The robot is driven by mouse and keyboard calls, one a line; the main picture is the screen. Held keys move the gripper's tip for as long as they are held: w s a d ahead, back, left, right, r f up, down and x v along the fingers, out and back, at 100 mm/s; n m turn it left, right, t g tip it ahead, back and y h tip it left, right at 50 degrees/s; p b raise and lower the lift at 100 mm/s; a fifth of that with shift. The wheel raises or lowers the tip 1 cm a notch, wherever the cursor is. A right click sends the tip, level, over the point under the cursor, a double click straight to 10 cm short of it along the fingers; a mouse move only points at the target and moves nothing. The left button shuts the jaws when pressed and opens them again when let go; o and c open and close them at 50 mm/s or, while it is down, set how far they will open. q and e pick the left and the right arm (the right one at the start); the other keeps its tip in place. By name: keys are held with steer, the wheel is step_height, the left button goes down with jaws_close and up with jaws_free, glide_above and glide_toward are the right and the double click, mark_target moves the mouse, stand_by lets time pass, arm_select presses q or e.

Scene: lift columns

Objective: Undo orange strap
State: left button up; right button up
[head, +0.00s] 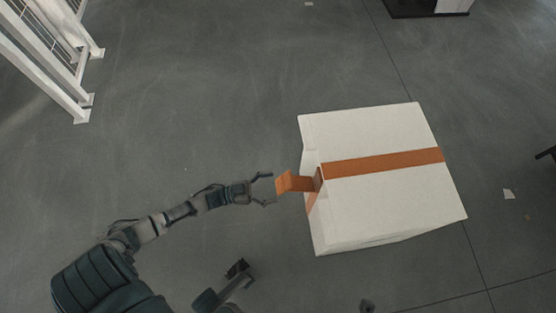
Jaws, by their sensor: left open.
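A white box (385,205) stands in the middle right of the head view. An orange strap (385,163) runs across its top and down its left side. A loose orange end (288,183) sticks out to the left from the box's left edge, beside a darker brown piece of the strap. My left gripper (269,188) is open and just left of this loose end, with its fingers pointing at it. A small gap seems to separate them. My right gripper cannot be made out.
A white metal frame (60,60) stands at the top left. A dark-based object (425,8) is at the top right edge. The floor around the box is mostly clear.

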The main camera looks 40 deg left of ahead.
arm_select(q)
steer(key=v, duration=0.9)
steer(key=shift+s+f, duration=0.1)
steer(key=shift+d, duration=0.1)
